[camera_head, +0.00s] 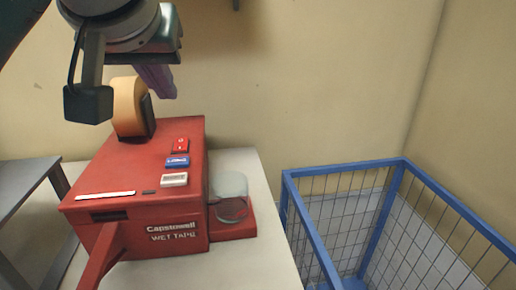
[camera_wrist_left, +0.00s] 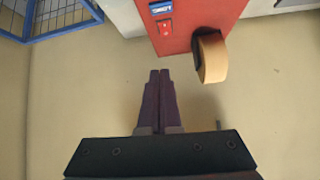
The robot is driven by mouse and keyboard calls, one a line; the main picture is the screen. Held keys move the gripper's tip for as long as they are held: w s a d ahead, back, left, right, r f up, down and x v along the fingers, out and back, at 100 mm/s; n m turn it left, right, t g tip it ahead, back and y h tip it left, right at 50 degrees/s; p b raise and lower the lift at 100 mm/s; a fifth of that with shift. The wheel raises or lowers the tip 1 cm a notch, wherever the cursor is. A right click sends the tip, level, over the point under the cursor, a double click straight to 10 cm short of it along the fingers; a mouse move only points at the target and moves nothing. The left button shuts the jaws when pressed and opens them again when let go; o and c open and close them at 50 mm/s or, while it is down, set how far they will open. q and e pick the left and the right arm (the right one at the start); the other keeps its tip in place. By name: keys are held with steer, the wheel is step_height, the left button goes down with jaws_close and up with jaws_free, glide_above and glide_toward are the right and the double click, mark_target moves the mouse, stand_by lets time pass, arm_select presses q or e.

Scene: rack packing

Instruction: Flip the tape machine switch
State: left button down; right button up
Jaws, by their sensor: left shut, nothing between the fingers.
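The red tape machine (camera_head: 140,190) stands on a white table and carries a roll of tan tape (camera_head: 128,108) at its back. On its top lie a red switch (camera_head: 180,145), a blue switch (camera_head: 177,161) and a white switch (camera_head: 174,179) in a row. In the left wrist view the red switch (camera_wrist_left: 165,27) and blue switch (camera_wrist_left: 161,8) show near the top edge. My left gripper (camera_head: 160,88) is above and behind the machine, its purple fingers shut and empty. In the left wrist view the fingertips (camera_wrist_left: 160,74) point toward the red switch, apart from it. My right gripper is out of view.
A clear jar (camera_head: 231,194) sits on a red ledge at the machine's right side. A blue wire cage (camera_head: 345,170) stands to the right, and a grey table (camera_head: 25,170) to the left. The wall is close behind.

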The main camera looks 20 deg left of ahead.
arm_select(q)
steer(key=w+a+f+n+y+b, duration=0.1)
steer(key=b, duration=0.2)
steer(key=shift+w+a+f, duration=0.25)
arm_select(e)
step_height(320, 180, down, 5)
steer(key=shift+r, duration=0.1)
arm_select(q)
glide_above(183, 147)
steer(key=f, duration=0.4)
steer(key=f+b, duration=0.1)
steer(key=shift+s+d+f, duration=0.2)
steer(key=shift+s+f, duration=0.2)
steer(key=f, duration=0.3)
steer(key=shift+w+a+f, duration=0.2)
steer(key=shift+w, duration=0.2)
steer(key=shift+f, duration=0.5)
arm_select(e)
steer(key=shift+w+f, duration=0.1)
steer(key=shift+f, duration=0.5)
